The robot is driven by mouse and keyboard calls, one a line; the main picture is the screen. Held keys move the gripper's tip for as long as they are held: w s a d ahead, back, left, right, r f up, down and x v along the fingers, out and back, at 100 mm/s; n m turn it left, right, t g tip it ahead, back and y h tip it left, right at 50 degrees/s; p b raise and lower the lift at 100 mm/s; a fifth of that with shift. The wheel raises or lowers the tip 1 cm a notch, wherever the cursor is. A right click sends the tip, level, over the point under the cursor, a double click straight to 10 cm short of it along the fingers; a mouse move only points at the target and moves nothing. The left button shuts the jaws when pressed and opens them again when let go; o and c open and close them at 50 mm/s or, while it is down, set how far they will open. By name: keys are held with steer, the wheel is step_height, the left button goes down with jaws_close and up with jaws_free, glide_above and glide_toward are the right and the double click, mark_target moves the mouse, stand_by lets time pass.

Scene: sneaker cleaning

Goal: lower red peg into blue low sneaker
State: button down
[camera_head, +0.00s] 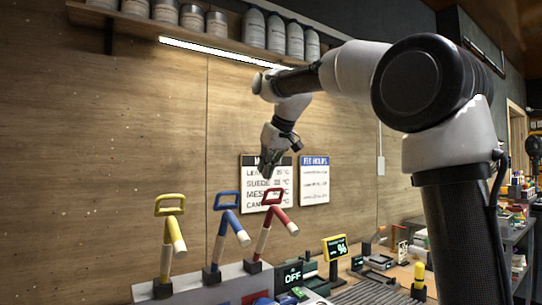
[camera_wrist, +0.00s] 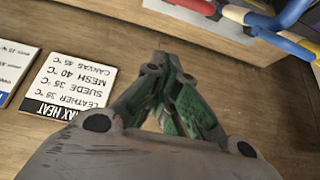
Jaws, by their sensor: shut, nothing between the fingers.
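The red peg (camera_head: 265,236) stands in a dark socket on the grey rack, its red loop handle up and a white-tipped arm angled to the right. My gripper (camera_head: 266,172) is shut and empty, above the red handle and apart from it, in front of the wall. In the wrist view its green-padded fingers (camera_wrist: 162,60) meet with nothing between them. Red, blue and yellow peg parts crowd that view's upper right corner. I cannot make out the blue low sneaker; a small blue shape (camera_head: 264,301) at the bottom edge is cut off.
A yellow peg (camera_head: 168,243) and a blue peg (camera_head: 222,236) stand left of the red one. A heat sign (camera_head: 262,185) hangs behind my gripper. An OFF display (camera_head: 292,275) and a yellow % display (camera_head: 335,247) stand to the right. A shelf with cans runs above.

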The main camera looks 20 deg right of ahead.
steer(key=s+f, duration=0.2)
steer(key=shift+d+f, duration=0.3)
steer(key=shift+d, duration=0.05)
steer(key=shift+s+d+f, duration=0.1)
steer(key=shift+s, duration=0.2)
steer(key=shift+s, duration=0.1)
